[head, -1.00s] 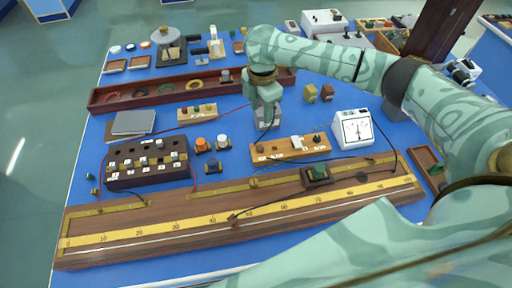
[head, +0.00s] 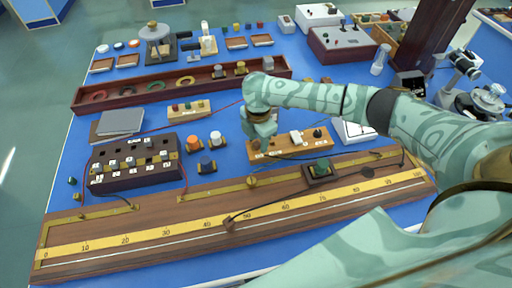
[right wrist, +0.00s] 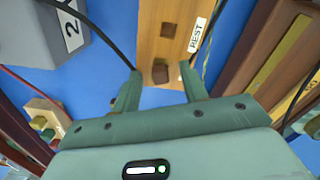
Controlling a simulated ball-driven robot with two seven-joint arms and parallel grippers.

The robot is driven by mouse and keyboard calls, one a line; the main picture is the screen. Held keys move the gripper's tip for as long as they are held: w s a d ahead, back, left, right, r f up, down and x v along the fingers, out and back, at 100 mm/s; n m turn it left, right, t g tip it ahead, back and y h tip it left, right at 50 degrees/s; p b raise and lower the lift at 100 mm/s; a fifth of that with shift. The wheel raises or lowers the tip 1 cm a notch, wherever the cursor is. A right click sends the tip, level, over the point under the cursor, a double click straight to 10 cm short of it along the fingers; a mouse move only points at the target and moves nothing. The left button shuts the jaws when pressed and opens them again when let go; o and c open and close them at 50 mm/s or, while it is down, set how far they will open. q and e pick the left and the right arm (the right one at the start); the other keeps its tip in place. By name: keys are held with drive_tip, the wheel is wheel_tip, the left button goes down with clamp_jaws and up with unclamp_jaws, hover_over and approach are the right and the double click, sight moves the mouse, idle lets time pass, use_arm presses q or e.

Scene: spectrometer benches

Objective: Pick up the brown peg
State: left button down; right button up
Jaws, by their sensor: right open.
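A small dark brown peg (right wrist: 160,74) stands on the wooden block (right wrist: 170,48) in the right wrist view, near the block's end. My right gripper (right wrist: 160,80) is open, with one finger on each side of the peg in the picture; I cannot tell if they touch it. In the head view my right gripper (head: 262,140) is over the left end of the wooden block (head: 283,147) and hides the brown peg. My left gripper is not in view.
The block also bears a white piece (head: 296,137) and a black knob (head: 317,133). A dark plug box (head: 135,170) stands left, a long metre board (head: 200,230) in front, and a white meter (head: 355,130) right. Blue bench shows between them.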

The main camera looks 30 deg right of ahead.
drive_tip(key=shift+f, duration=0.2)
drive_tip(key=shift+c, duration=0.6)
clamp_jaws()
